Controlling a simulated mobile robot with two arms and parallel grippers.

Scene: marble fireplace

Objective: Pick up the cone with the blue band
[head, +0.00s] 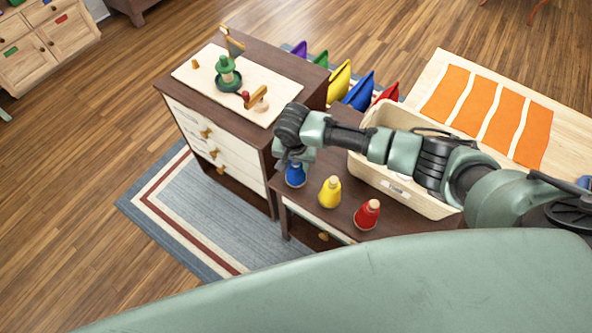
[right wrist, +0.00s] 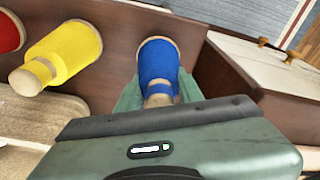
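The cone with the blue band (head: 295,177) stands at the left end of the low dark table, and it also shows in the right wrist view (right wrist: 158,62). Its body is blue, with a wooden neck and base rim. My right gripper (head: 296,157) is above it, pointing down, and covers its top in the head view. In the right wrist view the green fingers (right wrist: 158,92) lie on either side of the blue cone and look apart, with the cone between them. Whether they touch it is hard to tell. My left gripper is not in view.
A yellow cone (head: 330,193) and a red cone (head: 367,215) stand to the right on the table. A cream bin (head: 431,205) sits behind them under my right arm. A drawer cabinet (head: 222,150) with a toy boat and a green figure stands left.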

